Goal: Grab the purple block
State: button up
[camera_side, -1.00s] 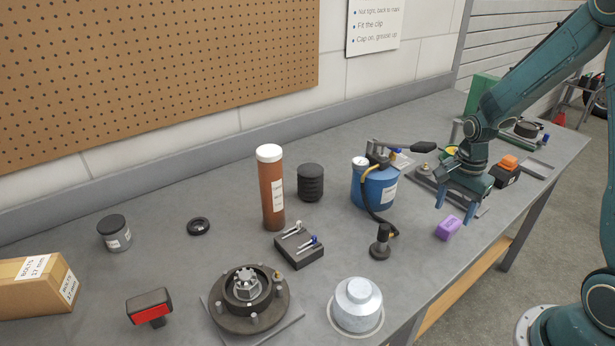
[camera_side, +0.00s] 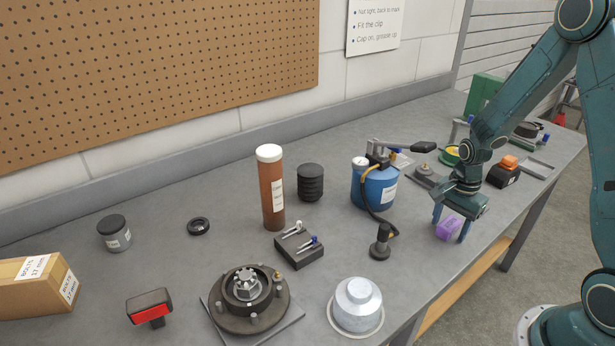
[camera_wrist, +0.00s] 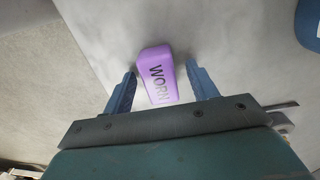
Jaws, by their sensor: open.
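The purple block (camera_side: 448,228) lies on the grey bench near its front edge. In the wrist view the purple block (camera_wrist: 157,76) shows the dark letters "WORN" on its face. My gripper (camera_side: 450,228) is lowered at the block with its blue fingers apart. In the wrist view my gripper (camera_wrist: 161,88) has one finger on each side of the block's near part. A gap shows between the block and each finger there, so the block is not clamped.
A blue grease tub (camera_side: 372,188) with a pump and hose stands left of my gripper. A dark hose fitting (camera_side: 380,246) stands nearer, left of the block. A black and orange item (camera_side: 503,172) lies behind right. The bench edge is close in front.

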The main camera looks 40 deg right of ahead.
aim_at(451, 223)
jog(key=shift+c, duration=0.2)
jog(key=c, duration=1)
jog(key=shift+r, duration=0.15)
jog(key=shift+c, duration=0.2)
notch_tip(451, 223, up, 20)
dwell(0.5)
